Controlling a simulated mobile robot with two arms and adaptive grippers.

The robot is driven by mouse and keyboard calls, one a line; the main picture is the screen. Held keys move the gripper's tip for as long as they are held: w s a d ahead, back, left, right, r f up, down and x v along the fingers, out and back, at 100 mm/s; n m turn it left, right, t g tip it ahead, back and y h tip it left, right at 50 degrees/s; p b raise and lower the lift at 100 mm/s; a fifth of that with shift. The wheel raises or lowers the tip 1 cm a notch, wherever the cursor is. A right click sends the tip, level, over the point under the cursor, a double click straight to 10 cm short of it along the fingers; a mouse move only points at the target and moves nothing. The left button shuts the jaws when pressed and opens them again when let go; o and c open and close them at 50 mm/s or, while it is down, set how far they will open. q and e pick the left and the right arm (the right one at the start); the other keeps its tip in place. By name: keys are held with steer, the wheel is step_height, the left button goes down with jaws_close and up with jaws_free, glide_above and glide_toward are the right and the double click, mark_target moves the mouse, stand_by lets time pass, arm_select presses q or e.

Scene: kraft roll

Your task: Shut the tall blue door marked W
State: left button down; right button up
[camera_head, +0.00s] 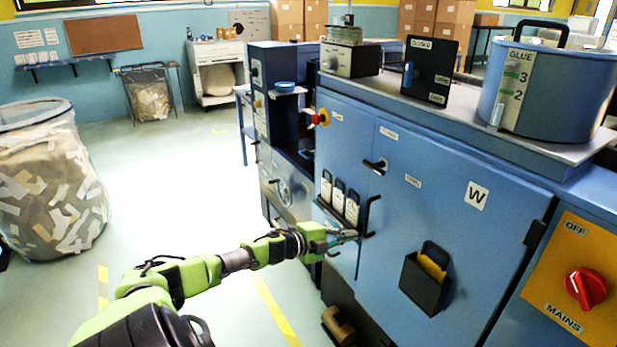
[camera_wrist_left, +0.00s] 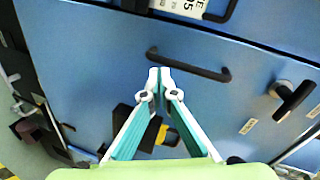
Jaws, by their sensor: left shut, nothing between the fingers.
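The tall blue door (camera_head: 440,215) bears a white W label (camera_head: 477,195) and hinges on its right side. It also fills most of the left wrist view (camera_wrist_left: 90,60). I cannot tell whether it sits fully flush. Its black bar handle (camera_head: 369,216) is near its left edge; it shows in the wrist view (camera_wrist_left: 188,66). A black turn latch (camera_head: 375,166) is above it. My left gripper (camera_head: 352,235) is shut and empty in front of the door, by the handle; its fingertips (camera_wrist_left: 160,72) overlap the handle's near side in the wrist view. Contact is unclear. My right gripper is not in view.
A black pocket with yellow contents (camera_head: 428,275) sticks out from the door. A card rack (camera_head: 340,199) is left of the seam. A red MAINS switch (camera_head: 586,288) is at right. A glue pot (camera_head: 545,90) stands on top. Open floor lies left, before a scrap bin (camera_head: 50,180).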

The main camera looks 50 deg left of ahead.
arm_select(q)
steer(key=s+a+r, duration=0.2)
steer(key=s+a, duration=0.3)
steer(key=s, duration=0.3)
steer(key=shift+a+r, duration=0.15)
steer(key=shift+a, duration=0.25)
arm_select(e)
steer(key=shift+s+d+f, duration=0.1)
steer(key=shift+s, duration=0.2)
